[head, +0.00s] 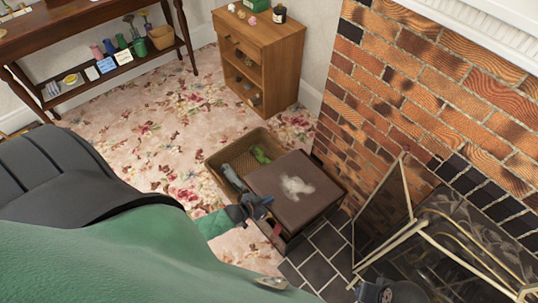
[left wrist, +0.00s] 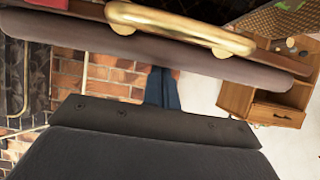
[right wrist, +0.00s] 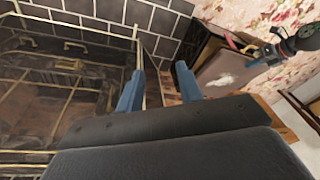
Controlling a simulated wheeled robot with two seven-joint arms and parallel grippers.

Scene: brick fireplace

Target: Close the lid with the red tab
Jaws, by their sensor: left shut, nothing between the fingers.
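A box with a brown padded lid (head: 275,184) stands beside the fireplace; a pale whitish patch marks the lid top. A red tab (head: 277,229) shows at its front edge. My left gripper (head: 262,208) is shut and empty at the lid's left edge in the head view. In the left wrist view its fingers (left wrist: 161,88) are close together below the padded lid edge (left wrist: 130,45) and a gold handle (left wrist: 180,28). I cannot tell whether the lid lies fully flat. My right gripper (right wrist: 158,88) is open and empty, with the lid (right wrist: 215,68) beyond it.
A wicker basket (head: 213,162) with grey and green items adjoins the box. A glass-and-brass fire screen (head: 385,210) stands at the right by the brick fireplace (head: 425,80). A wooden cabinet (head: 283,50) is behind. Flowered carpet (head: 150,120) is clear at the left.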

